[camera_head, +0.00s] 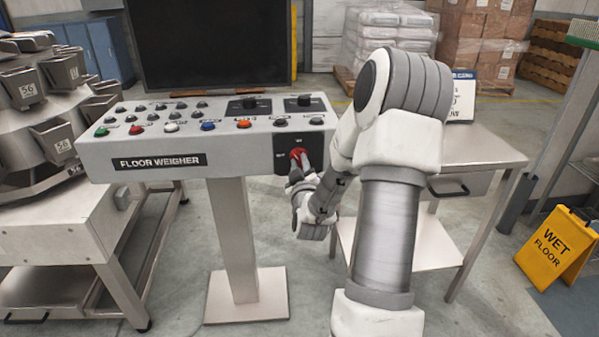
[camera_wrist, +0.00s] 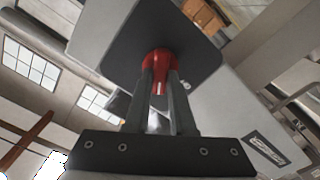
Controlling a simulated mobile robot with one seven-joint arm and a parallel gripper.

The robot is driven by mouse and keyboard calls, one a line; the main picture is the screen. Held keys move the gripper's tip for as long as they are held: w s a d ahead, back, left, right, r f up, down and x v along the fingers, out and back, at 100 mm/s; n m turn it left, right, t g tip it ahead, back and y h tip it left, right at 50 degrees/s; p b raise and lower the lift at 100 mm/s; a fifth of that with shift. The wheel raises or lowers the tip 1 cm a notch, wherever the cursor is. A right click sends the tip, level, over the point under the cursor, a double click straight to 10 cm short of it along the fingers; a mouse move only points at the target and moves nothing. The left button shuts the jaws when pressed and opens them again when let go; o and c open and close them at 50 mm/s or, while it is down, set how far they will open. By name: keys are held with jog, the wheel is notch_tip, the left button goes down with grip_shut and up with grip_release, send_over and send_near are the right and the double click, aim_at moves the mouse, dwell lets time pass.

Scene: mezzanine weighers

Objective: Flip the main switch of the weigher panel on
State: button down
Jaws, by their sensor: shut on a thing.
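The weigher panel (camera_head: 230,143) is a grey console on a pedestal, with a "FLOOR WEIGHER" label on its front. Its main switch (camera_head: 299,156) is a red handle on a dark square plate (camera_head: 287,147) at the right end of the front face. My gripper (camera_head: 298,176) reaches the switch from below and in front, its fingers shut on the red handle. In the wrist view the red switch (camera_wrist: 158,62) sits between the two finger tips against the dark plate (camera_wrist: 190,45). The handle's exact setting is hard to read because the fingers partly cover it.
Several coloured buttons and two dark knob plates cover the panel top. A multihead weigher (camera_head: 40,110) stands at left, a steel table (camera_head: 470,150) at right behind my arm. A yellow wet-floor sign (camera_head: 556,246) stands far right. Open floor lies in front of the pedestal (camera_head: 236,240).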

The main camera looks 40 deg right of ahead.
jog(key=m+b, duration=0.3)
jog(key=shift+f+m, duration=0.1)
jog(key=shift+m, duration=0.2)
jog(key=shift+s+d+m+b, duration=0.1)
jog(key=shift+m+b, duration=1.15)
jog(key=shift+m, duration=0.35)
jog(key=c, duration=0.8)
grip_release()
jog(key=shift+o, duration=0.2)
jog(key=shift+s, duration=0.1)
